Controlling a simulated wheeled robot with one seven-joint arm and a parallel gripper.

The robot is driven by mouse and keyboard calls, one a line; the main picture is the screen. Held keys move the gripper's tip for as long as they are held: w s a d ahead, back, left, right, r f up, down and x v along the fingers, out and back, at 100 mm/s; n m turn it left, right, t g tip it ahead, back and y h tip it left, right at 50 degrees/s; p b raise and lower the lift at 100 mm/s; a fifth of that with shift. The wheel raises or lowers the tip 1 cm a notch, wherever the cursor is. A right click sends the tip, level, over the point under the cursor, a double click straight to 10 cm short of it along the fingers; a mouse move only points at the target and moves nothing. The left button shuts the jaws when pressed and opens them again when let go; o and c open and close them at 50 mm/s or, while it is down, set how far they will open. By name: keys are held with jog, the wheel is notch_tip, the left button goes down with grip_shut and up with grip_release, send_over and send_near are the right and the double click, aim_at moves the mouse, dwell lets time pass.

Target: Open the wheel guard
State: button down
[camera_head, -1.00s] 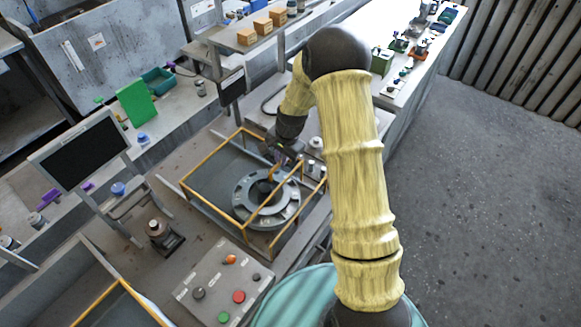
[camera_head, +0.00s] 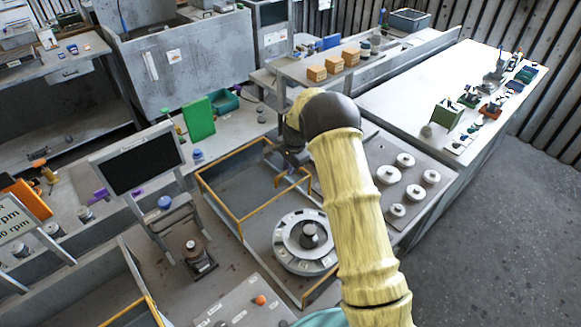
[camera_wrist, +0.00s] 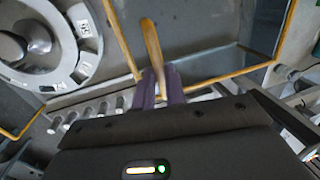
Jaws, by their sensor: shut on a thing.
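The wheel guard is a yellow-edged frame (camera_head: 218,199) with see-through panels. In the head view it stands tilted up behind the grey round wheel (camera_head: 286,262), whose top shows uncovered. In the wrist view the wheel (camera_wrist: 83,66) is at upper left and yellow guard edges (camera_wrist: 222,77) cross the middle. My gripper (camera_wrist: 160,78) has its purple fingers shut on the guard's yellow handle (camera_wrist: 151,42), which sticks out past the fingertips. In the head view my gripper is mostly hidden behind my arm, near the guard's right edge.
White round knobs (camera_head: 388,174) stand on a grey plate to the right of the wheel. A control box (camera_head: 240,306) is in front. A monitor (camera_head: 140,166) and a green panel (camera_head: 198,120) stand to the left. Floor at right is clear.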

jog(key=shift+w+d+r, duration=0.15)
jog(key=shift+w, duration=0.1)
jog(key=c, duration=1.6)
grip_release()
jog(key=shift+a, duration=0.25)
jog(key=shift+o, duration=0.7)
jog(key=shift+a, duration=0.1)
jog(key=shift+s, duration=0.1)
